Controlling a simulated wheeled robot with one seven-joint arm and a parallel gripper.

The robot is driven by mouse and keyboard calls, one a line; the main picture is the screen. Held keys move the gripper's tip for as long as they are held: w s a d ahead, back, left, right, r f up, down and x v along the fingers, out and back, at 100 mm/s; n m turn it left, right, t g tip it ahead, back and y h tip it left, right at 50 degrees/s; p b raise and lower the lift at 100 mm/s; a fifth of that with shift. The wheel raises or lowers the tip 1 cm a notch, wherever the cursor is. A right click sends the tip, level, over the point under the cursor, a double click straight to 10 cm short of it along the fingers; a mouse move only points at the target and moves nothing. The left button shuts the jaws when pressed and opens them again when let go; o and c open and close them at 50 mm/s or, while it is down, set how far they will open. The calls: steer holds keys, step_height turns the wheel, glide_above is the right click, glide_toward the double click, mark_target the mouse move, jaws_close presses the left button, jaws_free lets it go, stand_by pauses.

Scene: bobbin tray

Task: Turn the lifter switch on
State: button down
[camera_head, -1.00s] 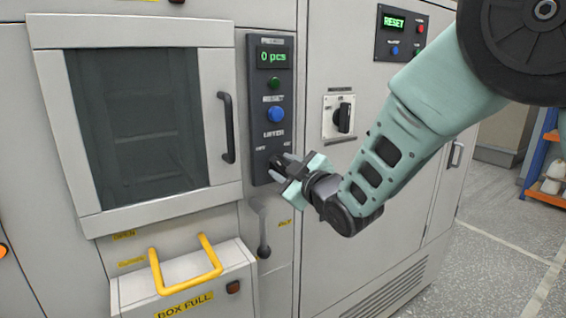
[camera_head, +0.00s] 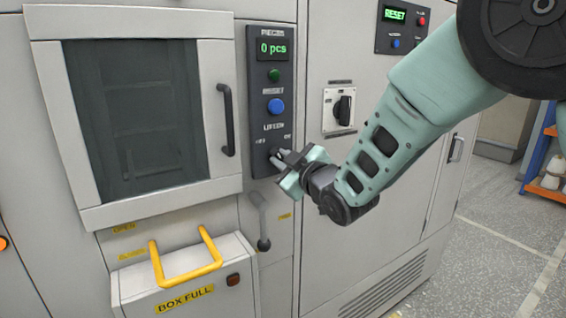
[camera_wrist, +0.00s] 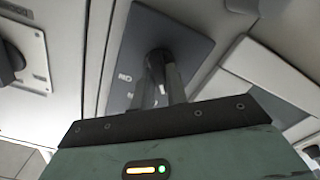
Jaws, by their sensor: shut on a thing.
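The lifter switch is a dark round knob (camera_wrist: 158,60) low on the dark control panel (camera_head: 258,100), under the lifter label, with small OFF and ON marks to its left and right. My gripper (camera_head: 280,157) is at the panel from the right, its fingers shut on the knob. In the wrist view the two fingers (camera_wrist: 160,88) lie on either side of the knob. The fingers hide much of the knob in the head view, and I cannot tell which mark it points to.
Above the knob are a blue button (camera_head: 275,106), a green button (camera_head: 274,75) and a "0 pcs" display (camera_head: 272,48). A windowed door (camera_head: 215,130) is at left. A grey lever (camera_head: 262,225) hangs below the panel. A black rotary switch (camera_head: 343,110) is at right.

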steer(key=shift+w+d+m+b, duration=0.1)
steer(key=shift+m+b, duration=3)
steer(key=shift+m, duration=0.75)
steer(key=shift+d+m+b, duration=0.1)
steer(key=shift+m+b, duration=3)
steer(key=shift+m, duration=0.75)
steer(key=c, duration=1.4)
jaws_free()
